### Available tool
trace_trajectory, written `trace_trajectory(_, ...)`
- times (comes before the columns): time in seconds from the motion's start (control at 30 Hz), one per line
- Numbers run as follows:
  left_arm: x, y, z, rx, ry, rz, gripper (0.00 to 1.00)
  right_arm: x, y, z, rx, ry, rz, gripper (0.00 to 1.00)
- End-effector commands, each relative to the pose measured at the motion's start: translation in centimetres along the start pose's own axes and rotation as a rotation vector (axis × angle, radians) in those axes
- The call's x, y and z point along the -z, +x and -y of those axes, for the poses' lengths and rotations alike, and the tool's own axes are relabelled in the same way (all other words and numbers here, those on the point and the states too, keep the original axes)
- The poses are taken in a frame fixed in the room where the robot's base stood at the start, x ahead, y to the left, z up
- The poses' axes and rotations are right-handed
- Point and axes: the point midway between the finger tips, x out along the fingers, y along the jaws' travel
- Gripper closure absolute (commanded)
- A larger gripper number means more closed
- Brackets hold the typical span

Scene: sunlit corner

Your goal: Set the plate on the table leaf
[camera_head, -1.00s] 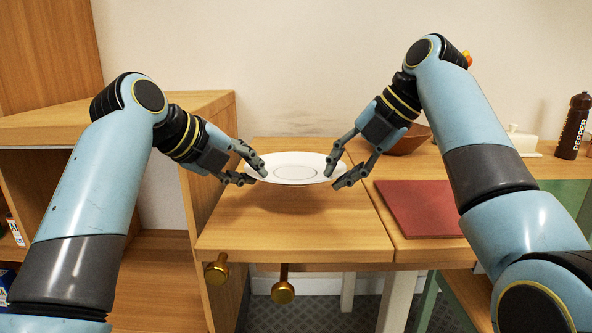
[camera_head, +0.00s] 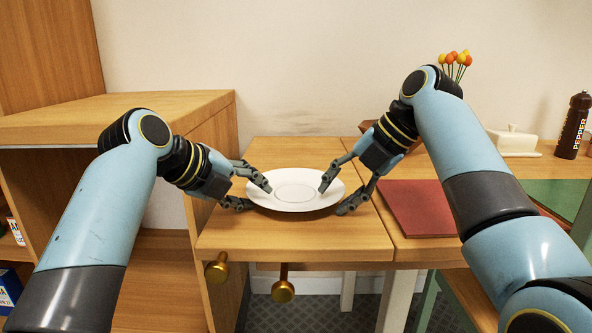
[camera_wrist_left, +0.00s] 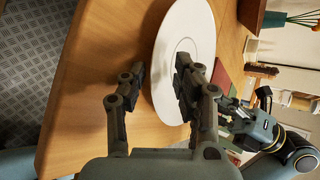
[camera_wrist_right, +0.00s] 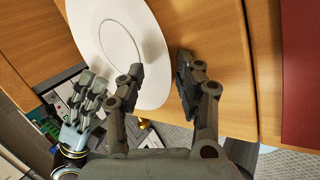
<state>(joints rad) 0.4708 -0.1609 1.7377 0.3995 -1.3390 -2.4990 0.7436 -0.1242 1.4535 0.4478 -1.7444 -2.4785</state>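The white plate (camera_head: 295,197) lies flat on the wooden table leaf (camera_head: 290,240), towards its middle, and appears to rest on it. My left gripper (camera_head: 256,195) is open at the plate's left rim; one finger is above the plate, the other outside the rim. In the left wrist view the plate (camera_wrist_left: 176,30) shows between and beyond these spread fingers (camera_wrist_left: 158,85). My right gripper (camera_head: 336,198) is open at the right rim in the same way. In the right wrist view a gap shows between its fingers (camera_wrist_right: 158,82), beside the plate (camera_wrist_right: 110,40).
A red mat (camera_head: 420,208) lies on the table right of the leaf. A brown bowl (camera_head: 368,126) is partly hidden behind my right arm. A pepper mill (camera_head: 572,128) and white butter dish (camera_head: 513,141) stand further right. A wooden shelf unit (camera_head: 150,112) borders the left. The leaf's front is clear.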

Motion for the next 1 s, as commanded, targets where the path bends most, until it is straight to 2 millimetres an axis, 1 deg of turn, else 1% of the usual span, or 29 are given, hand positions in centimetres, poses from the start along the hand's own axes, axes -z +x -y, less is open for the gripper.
trace_trajectory(0.43,0.0,-0.1,0.0,0.000,-0.001,0.000,0.68,0.0,0.0,0.0,-0.001,0.000,-0.001,0.64)
trace_trajectory(0.53,-0.1,-0.7,0.0,0.000,0.000,0.001,0.68,0.0,0.0,0.0,-0.001,0.000,-0.001,0.64)
trace_trajectory(0.67,-0.1,-2.8,0.0,0.001,0.001,0.004,0.68,0.0,0.0,0.0,-0.001,0.000,-0.001,0.64)
trace_trajectory(0.9,-0.1,-8.2,0.0,0.000,0.002,0.004,0.68,0.0,0.0,0.0,-0.001,0.000,-0.001,0.64)
trace_trajectory(1.0,-0.1,-10.0,0.0,-0.001,0.001,0.003,0.68,0.0,0.0,0.0,-0.001,0.000,-0.001,0.64)
